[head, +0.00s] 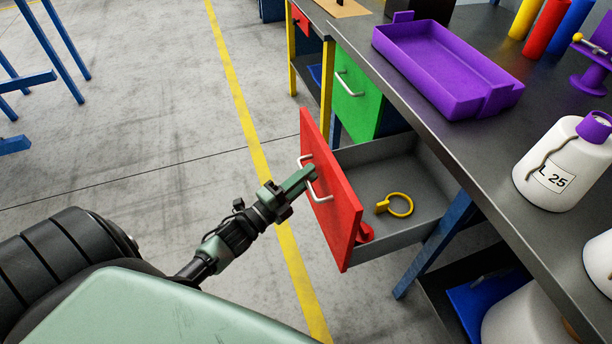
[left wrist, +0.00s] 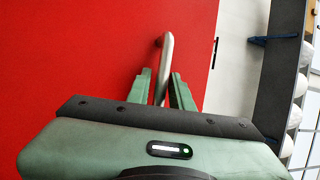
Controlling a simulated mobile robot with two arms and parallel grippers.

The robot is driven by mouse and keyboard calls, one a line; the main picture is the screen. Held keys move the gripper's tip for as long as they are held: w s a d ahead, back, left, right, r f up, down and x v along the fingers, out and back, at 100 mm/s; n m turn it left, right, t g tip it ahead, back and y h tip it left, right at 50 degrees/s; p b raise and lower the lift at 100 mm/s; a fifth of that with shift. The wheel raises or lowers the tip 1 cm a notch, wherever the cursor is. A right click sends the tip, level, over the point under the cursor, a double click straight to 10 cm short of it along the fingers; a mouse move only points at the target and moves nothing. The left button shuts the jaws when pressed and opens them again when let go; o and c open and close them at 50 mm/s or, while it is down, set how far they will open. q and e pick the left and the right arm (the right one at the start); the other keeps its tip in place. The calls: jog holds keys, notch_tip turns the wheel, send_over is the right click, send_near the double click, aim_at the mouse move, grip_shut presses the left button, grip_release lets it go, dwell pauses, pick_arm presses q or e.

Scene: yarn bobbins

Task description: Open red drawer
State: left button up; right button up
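The red drawer (head: 333,200) is pulled well out from under the workbench, its grey inside showing. A yellow ring-shaped object (head: 400,205) and a small red object (head: 365,233) lie in it. A pale metal handle (head: 306,160) sits on its red front. My left gripper (head: 312,175) is at this handle, its fingers on either side of the bar. My right gripper is not in view.
A green drawer (head: 352,95) with its own handle is beside it, further back. The workbench top (head: 425,95) carries a purple tray (head: 450,70), yarn bobbins (head: 550,25) and a white container (head: 560,165). A blue table leg (head: 435,245) stands by the drawer. Floor left of the drawer is clear.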

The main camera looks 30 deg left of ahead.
pick_arm(q)
jog(key=v, duration=0.8)
jog(key=shift+w, duration=0.1)
